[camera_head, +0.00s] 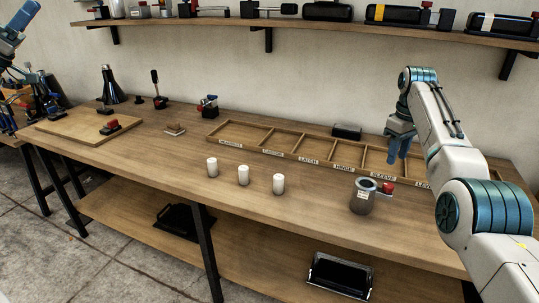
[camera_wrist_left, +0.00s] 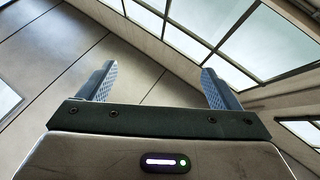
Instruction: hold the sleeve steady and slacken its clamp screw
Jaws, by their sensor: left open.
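What looks like the sleeve, a grey upright cylinder (camera_head: 361,201) with a pale ring top, stands near the front right of the bench. A small red part (camera_head: 388,188) sits at its upper right side; it may belong to the clamp, and no screw can be made out. My right gripper (camera_head: 398,157) points down over the labelled tray, behind and above the cylinder and apart from it. Its fingers show edge-on, so their gap is unclear. My left gripper (camera_head: 28,10) is raised at the far left, far from the cylinder. In the left wrist view (camera_wrist_left: 158,85) its jaws are apart and empty.
The wooden bench (camera_head: 150,165) carries a divided, labelled tray (camera_head: 270,150), with a SLEEVE compartment at right. Several white cylinders (camera_head: 243,175) stand along the front. A wooden board (camera_head: 75,128) with a red-topped part (camera_head: 110,127) lies left. A loaded wall shelf (camera_head: 290,25) runs above.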

